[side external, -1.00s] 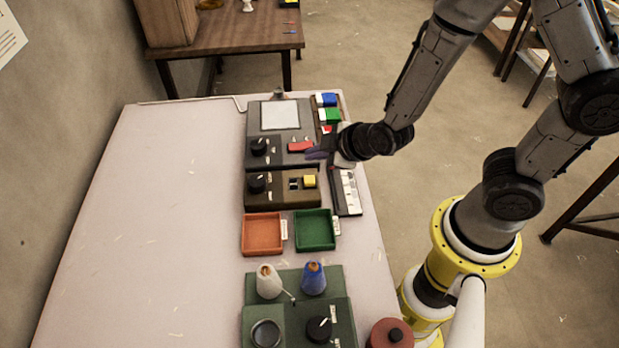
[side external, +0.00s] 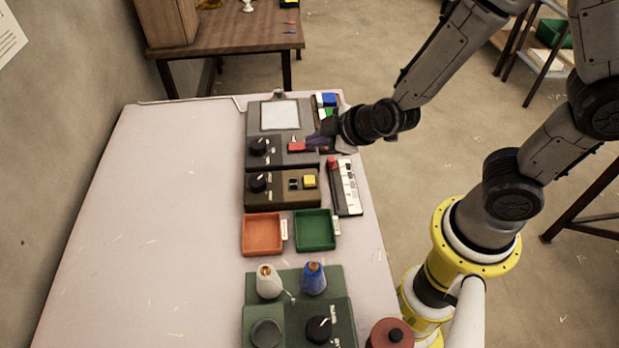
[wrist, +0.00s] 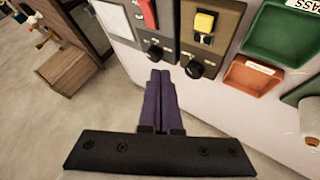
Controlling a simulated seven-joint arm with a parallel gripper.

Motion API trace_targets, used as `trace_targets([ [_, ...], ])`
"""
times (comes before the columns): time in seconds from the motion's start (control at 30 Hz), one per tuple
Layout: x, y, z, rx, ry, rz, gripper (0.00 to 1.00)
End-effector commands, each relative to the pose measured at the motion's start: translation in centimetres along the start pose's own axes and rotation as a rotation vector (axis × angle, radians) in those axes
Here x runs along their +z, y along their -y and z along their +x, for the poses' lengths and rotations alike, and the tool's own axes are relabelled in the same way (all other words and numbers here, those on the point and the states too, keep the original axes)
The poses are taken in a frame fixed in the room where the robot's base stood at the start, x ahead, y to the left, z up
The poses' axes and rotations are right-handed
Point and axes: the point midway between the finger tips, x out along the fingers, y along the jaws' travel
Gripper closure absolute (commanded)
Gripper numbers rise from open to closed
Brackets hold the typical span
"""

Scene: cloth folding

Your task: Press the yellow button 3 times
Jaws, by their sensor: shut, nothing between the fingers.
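The yellow button (side external: 309,181) sits on the right part of a brown control box (side external: 262,194) with a black knob on its left. It also shows in the wrist view (wrist: 204,22), near the top, beyond my fingertips. My gripper (side external: 312,143) is shut and empty, above the grey panel behind the brown box, close to the red button (side external: 296,147). In the wrist view my purple fingers (wrist: 160,76) lie together. My gripper is apart from the yellow button, farther back along the table.
An orange tray (side external: 246,249) and a green tray (side external: 298,246) stand in front of the brown box. A black-and-white strip (side external: 347,190) lies to its right. Spools (side external: 313,279) stand on a green base. The left side of the table is clear.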

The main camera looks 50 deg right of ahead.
Motion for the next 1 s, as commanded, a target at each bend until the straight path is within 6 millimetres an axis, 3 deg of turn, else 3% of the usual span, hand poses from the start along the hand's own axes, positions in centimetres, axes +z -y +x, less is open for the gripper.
trace_targets([
  [0.37, 0.6, 0.6, 0.8, 0.000, 0.004, -0.002, 1.00],
  [1.0, 4.2, 4.2, 5.8, 0.001, 0.001, 0.000, 1.00],
])
